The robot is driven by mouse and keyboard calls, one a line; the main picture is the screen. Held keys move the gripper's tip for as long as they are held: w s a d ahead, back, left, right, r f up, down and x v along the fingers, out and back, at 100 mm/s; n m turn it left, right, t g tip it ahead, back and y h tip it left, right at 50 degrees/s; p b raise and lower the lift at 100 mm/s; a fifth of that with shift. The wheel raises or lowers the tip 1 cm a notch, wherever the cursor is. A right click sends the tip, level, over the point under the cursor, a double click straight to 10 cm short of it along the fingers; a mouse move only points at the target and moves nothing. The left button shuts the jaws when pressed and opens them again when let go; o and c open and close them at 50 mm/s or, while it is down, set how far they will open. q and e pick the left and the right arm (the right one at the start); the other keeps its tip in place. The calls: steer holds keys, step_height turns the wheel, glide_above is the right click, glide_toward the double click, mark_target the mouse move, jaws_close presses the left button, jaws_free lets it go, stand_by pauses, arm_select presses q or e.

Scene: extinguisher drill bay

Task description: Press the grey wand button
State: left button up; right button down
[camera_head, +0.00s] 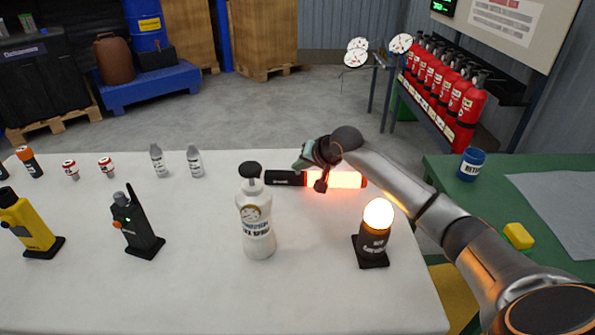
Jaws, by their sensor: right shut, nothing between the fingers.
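The wand (345,180) lies on its side on the white table (200,290), with a black handle to the left and a lit, glowing red-orange tube to the right. My right gripper (321,184) is shut and empty. It comes down over the wand near where the handle meets the tube; I cannot tell whether its tips touch. The grey button cannot be made out; the gripper covers that part. My left gripper is not in view.
A white spray bottle (257,225) stands in front of the handle. A lit lamp on a black base (372,245) stands near my right arm. A black radio (135,228) and yellow device (30,225) stand left. A green table (440,175) is at right.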

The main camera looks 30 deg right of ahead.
steer(key=shift+r, duration=0.5)
step_height(320, 180, up, 6)
steer(key=p, duration=0.4)
stand_by(0.6)
